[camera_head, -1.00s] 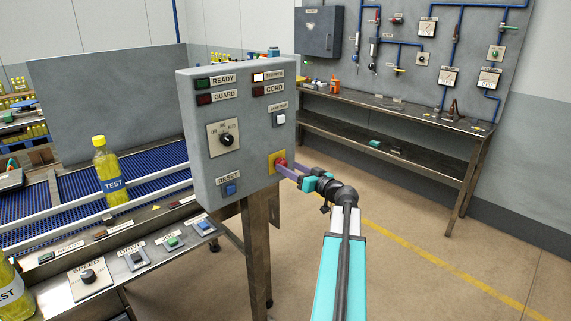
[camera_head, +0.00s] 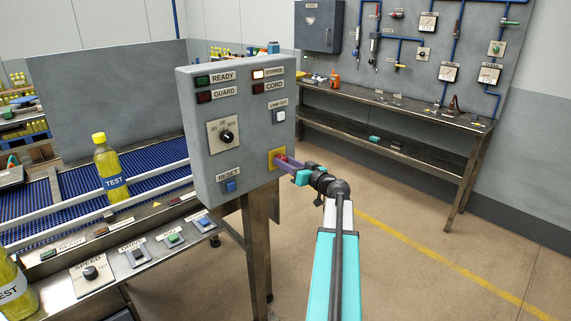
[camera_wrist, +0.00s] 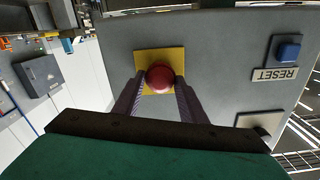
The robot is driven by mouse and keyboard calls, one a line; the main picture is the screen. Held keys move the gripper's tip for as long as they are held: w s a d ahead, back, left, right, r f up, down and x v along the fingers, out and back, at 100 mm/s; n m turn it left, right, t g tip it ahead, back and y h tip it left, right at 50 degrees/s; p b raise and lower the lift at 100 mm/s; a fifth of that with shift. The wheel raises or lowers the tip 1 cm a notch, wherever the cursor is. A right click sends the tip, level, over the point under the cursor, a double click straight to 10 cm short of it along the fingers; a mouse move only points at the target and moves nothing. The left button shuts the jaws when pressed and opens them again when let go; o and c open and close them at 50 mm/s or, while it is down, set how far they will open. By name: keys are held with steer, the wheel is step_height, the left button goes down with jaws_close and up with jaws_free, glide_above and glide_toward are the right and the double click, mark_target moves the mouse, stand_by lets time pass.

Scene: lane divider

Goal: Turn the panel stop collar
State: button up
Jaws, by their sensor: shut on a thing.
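The red stop collar (camera_wrist: 160,78) is a round mushroom knob on a yellow plate (camera_wrist: 182,62), at the lower right of the grey panel (camera_head: 240,100). In the head view the red knob (camera_head: 282,158) is partly hidden by the fingers. My gripper (camera_wrist: 160,84) reaches it from the front, with one purple finger on each side of the knob. It is shut on the red collar. Which way the collar is turned cannot be seen.
The panel carries a black selector (camera_head: 226,136), a blue RESET button (camera_head: 230,185) and a white lamp test button (camera_head: 279,115). A conveyor with a yellow TEST bottle (camera_head: 110,170) lies left. A workbench (camera_head: 400,110) stands behind. Floor right of my arm is clear.

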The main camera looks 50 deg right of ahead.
steer(key=shift+f+m+b, duration=0.15)
steer(key=shift+m+b, duration=0.25)
steer(key=shift+b, duration=0.4)
steer(key=shift+d+m+b, duration=0.1)
steer(key=shift+m+b, duration=2.9)
steer(key=shift+m, duration=0.1)
steer(key=o, duration=1.1)
steer(key=shift+s, duration=0.1)
